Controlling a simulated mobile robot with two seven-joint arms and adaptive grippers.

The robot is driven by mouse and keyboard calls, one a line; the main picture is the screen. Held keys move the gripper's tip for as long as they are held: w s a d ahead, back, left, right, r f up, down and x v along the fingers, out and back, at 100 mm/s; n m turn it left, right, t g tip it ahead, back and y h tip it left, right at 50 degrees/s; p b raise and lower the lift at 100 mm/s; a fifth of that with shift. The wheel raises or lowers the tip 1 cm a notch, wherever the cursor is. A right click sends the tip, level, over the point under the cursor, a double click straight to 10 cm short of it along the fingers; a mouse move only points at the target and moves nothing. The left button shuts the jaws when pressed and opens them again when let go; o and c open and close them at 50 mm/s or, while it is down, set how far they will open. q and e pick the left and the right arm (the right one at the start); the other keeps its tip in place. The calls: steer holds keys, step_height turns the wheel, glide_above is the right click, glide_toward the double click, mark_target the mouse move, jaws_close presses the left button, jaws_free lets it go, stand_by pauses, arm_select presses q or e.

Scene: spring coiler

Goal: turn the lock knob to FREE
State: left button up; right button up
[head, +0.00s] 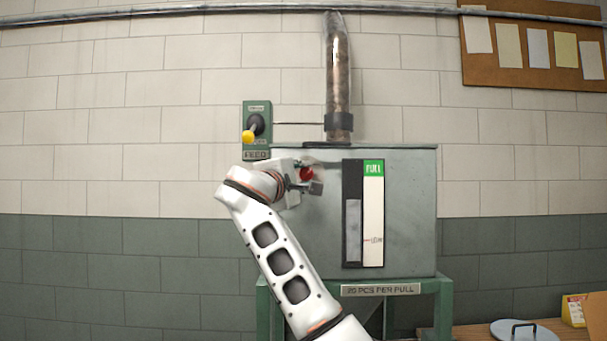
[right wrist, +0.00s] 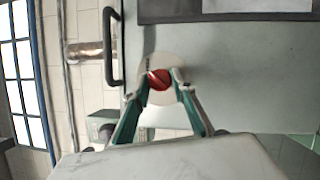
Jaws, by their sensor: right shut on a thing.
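The lock knob (head: 306,174) is a small red knob on the front of the grey-green metal box (head: 410,205), near its upper left. In the right wrist view the red knob (right wrist: 160,80) sits on a pale round plate (right wrist: 153,66). My right gripper (head: 316,175) is at the knob, with its fingers around it. In the right wrist view the fingertips of my right gripper (right wrist: 163,82) are closed on either side of the red knob. No lettering around the knob is readable, so its setting cannot be told. My left gripper is not in view.
A FEED lever with a yellow ball (head: 248,137) stands on a green plate left of the box. A level gauge (head: 373,215) is on the box front, and a vertical tube (head: 338,80) rises above it. A round lid (head: 525,331) lies on the wooden table at lower right.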

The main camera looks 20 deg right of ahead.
steer(key=shift+f, duration=0.1)
stand_by(0.3)
steer(key=o, duration=1.1)
steer(key=shift+c, duration=0.2)
steer(key=shift+d, duration=0.1)
steer(key=v, duration=0.7)
steer(key=shift+s+a, duration=0.15)
steer(key=shift+a, duration=0.05)
